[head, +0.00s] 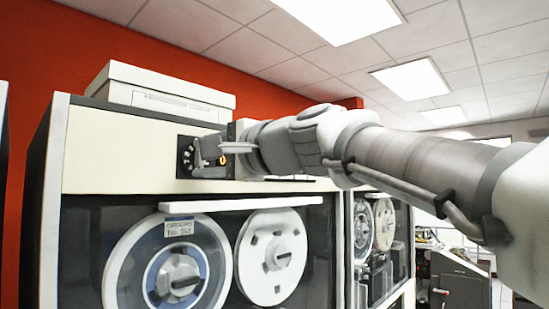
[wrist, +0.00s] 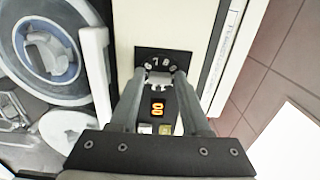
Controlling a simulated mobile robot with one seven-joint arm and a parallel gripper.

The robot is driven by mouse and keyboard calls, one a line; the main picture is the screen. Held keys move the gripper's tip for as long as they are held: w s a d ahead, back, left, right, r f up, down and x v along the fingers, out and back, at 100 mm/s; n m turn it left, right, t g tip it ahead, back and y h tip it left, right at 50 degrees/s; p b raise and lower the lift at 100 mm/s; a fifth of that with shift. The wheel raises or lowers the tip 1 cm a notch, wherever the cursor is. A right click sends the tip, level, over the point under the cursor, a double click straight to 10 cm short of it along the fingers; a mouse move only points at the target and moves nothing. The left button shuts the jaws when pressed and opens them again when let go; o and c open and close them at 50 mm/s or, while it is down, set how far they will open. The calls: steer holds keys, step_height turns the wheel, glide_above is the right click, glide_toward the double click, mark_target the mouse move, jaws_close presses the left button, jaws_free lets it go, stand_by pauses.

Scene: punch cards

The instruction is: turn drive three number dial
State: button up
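The number dial (wrist: 160,82) is a pale, notched knob on a black plate with white digits, 7 and 8 among them. In the head view its black plate (head: 186,158) is on the cream top panel of a tape drive (head: 110,150). My gripper (wrist: 163,75) is right at the dial, its two fingers apart with the knob between their tips. I cannot tell whether the fingers touch it. In the head view my gripper (head: 205,150) hides part of the plate. An orange digit display (wrist: 158,107) shows between the fingers.
Tape reels (head: 170,270) sit behind glass below the panel, with a pale bar (head: 240,205) across the top. A white box (head: 160,90) lies on the cabinet. Another drive (head: 375,235) stands to the right. A white and a yellow button (wrist: 165,129) are near the display.

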steer(key=shift+o, duration=1.1)
steer(key=shift+d, duration=0.1)
steer(key=b+v, duration=0.3)
steer(key=v, duration=1.4)
steer(key=shift+s, duration=0.2)
steer(key=s+d+f+n+g+h, duration=0.2)
steer(key=d+f+h, duration=0.2)
steer(key=f, duration=1.1)
steer(key=s+d+f+n+g+h, duration=0.2)
steer(key=d+f+h, duration=0.3)
steer(key=f, duration=1.1)
steer(key=s+d+f+n+g+h, duration=0.2)
steer(key=s+d+f+n+h, duration=0.1)
steer(key=f, duration=1.2)
steer(key=shift+s+d+f+n+h, duration=0.3)
steer(key=shift+s+d+n+h, duration=0.15)
steer(key=shift+d+h, duration=0.6)
